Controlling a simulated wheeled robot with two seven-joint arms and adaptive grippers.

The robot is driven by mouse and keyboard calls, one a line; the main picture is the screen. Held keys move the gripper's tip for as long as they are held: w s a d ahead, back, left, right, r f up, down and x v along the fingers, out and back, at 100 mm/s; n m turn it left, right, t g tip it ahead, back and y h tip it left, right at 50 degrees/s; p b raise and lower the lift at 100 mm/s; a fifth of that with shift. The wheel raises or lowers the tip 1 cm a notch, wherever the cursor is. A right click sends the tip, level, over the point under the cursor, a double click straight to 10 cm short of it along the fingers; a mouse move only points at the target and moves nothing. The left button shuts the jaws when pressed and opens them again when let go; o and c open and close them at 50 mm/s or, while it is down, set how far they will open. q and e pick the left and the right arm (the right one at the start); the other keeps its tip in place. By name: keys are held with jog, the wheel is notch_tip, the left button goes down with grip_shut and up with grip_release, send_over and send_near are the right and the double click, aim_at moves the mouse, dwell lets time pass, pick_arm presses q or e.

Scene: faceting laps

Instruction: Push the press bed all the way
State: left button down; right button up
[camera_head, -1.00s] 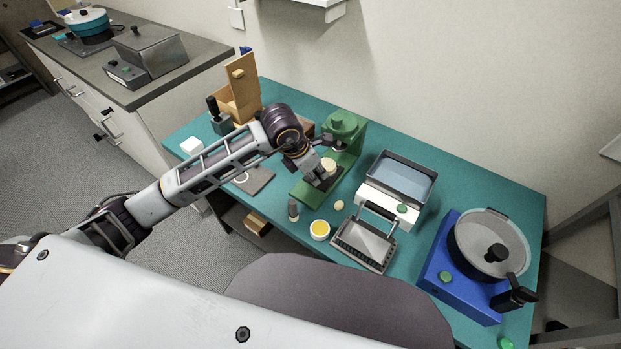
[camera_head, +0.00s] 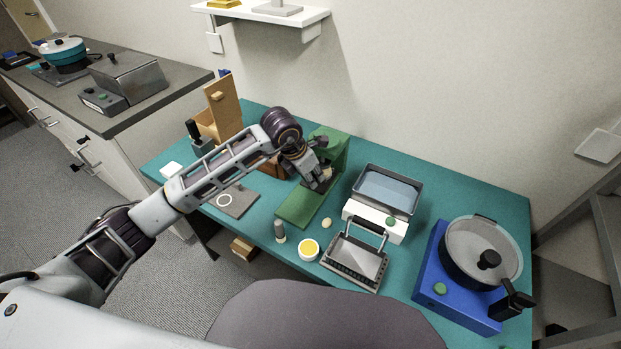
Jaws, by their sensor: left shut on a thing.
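The green press (camera_head: 327,140) stands on the teal table, with its long green base (camera_head: 297,208) running toward the front. My left gripper (camera_head: 321,184) is over the rear part of this base, close under the press head. Its jaws are shut on a small part low on the press, apparently of the press bed; the fingers and wrist hide most of it. A bit of a pale round piece (camera_head: 327,171) shows beside the fingers. The front stretch of the base is bare. How much of the bed's travel is left cannot be seen. My right gripper is out of view.
In front stand a grey cylinder (camera_head: 279,231), a yellow-topped jar (camera_head: 309,249) and a small cream piece (camera_head: 326,223). A framed tray with a handle (camera_head: 354,262), a white-based basin (camera_head: 374,217) and a blue lap machine (camera_head: 427,289) are to the right. A wooden box (camera_head: 222,104) stands behind left.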

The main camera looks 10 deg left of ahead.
pick_arm(q)
jog(key=c, duration=1.3)
grip_release()
jog(key=shift+s+a+r, duration=0.1)
jog(key=shift+a+r, duration=0.05)
jog(key=shift+r, duration=0.35)
jog(key=v, duration=1.1)
jog(key=shift+s, duration=0.1)
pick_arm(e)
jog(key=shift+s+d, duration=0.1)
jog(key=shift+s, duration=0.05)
pick_arm(q)
jog(key=shift+a+f, duration=0.1)
jog(key=shift+f, duration=0.1)
